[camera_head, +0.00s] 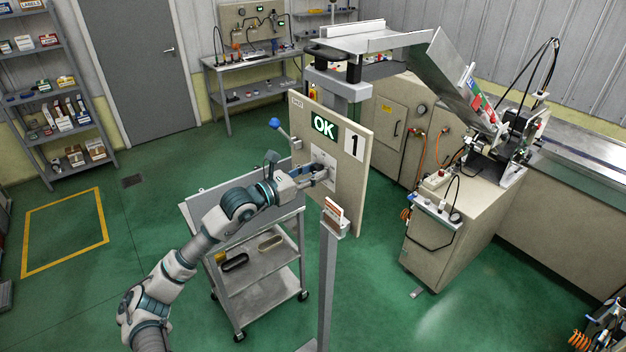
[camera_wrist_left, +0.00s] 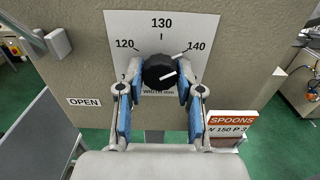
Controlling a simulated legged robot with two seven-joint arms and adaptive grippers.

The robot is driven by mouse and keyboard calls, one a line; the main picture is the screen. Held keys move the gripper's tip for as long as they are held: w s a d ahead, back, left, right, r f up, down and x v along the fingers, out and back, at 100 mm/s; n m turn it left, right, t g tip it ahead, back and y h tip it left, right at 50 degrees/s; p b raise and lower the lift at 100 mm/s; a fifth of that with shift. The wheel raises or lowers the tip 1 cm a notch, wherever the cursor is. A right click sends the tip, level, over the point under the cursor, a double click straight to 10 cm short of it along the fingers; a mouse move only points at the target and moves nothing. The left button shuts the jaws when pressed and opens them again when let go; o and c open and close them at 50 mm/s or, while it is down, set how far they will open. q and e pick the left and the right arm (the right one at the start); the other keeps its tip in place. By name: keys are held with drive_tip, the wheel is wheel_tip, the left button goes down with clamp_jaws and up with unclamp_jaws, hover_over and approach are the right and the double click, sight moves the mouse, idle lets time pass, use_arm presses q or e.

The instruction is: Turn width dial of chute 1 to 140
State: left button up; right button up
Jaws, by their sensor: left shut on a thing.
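The width dial is a round black knob (camera_wrist_left: 160,72) with white marks, on a white scale plate (camera_wrist_left: 125,25) printed 120, 130 and 140. A white mark on the knob's upper right points toward 140; I cannot read the exact setting. My left gripper (camera_wrist_left: 160,85) has its blue-sided fingers on both sides of the knob and is shut on it. In the head view the left gripper (camera_head: 322,174) reaches the front of the beige panel (camera_head: 345,200) marked 1, and the fingers partly hide the dial. My right gripper is not in view.
A green OK sign (camera_head: 324,127) and a lever with a blue ball (camera_head: 275,123) are on the panel. A post with a SPOONS card (camera_wrist_left: 232,122) stands close at the right of the gripper. A grey cart (camera_head: 262,285) is below my arm.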

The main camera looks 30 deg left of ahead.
use_arm(q)
drive_tip(key=shift+a, duration=0.1)
drive_tip(key=o, duration=1.1)
drive_tip(key=shift+a+f, duration=0.1)
drive_tip(key=shift+o, duration=0.2)
drive_tip(key=v, duration=1.2)
drive_tip(key=shift+w+a+f, duration=0.15)
drive_tip(key=shift+a+f, duration=0.05)
